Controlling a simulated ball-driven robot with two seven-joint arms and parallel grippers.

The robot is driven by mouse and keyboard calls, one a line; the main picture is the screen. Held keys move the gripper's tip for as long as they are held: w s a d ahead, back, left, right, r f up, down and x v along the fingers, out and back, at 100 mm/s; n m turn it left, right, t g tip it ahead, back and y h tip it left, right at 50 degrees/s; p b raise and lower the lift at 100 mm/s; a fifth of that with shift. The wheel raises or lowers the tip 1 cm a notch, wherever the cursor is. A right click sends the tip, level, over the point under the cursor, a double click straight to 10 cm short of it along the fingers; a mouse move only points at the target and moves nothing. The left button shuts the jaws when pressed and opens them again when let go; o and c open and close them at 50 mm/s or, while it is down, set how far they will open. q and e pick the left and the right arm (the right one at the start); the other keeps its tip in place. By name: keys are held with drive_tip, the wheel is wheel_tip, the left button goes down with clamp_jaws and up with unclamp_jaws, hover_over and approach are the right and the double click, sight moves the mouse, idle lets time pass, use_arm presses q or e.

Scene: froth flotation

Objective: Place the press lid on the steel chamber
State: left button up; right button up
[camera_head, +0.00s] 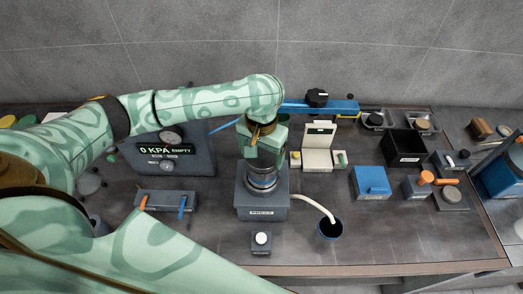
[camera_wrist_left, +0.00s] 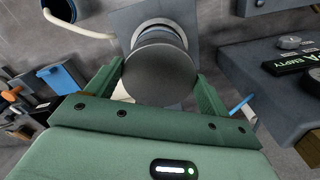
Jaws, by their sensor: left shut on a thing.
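My left gripper (camera_head: 262,158) points down over the press. In the left wrist view the gripper (camera_wrist_left: 160,85) has its two green fingers shut on the press lid (camera_wrist_left: 160,76), a dark grey round disc. The steel chamber (camera_head: 261,183) stands on the grey block labelled PRESS (camera_head: 262,205). In the wrist view the chamber's shiny rim (camera_wrist_left: 160,26) shows just past the lid, roughly in line with it. I cannot tell whether lid and chamber touch. In the head view the gripper mostly hides the lid. My right gripper is not in view.
A white hose (camera_head: 316,206) runs from the press to a dark blue-rimmed cup (camera_head: 330,229). A grey box with a 0 KPA EMPTY display (camera_head: 190,160) stands left of the press. A white button box (camera_head: 261,240) is in front. A blue box (camera_head: 370,183) and black bin (camera_head: 404,148) stand right.

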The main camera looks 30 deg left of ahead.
sight(262, 156)
use_arm(q)
drive_tip(key=shift+f, duration=0.25)
drive_tip(key=o, duration=1.3)
drive_tip(key=shift+r+p, duration=2.15)
drive_tip(key=shift+r, duration=6)
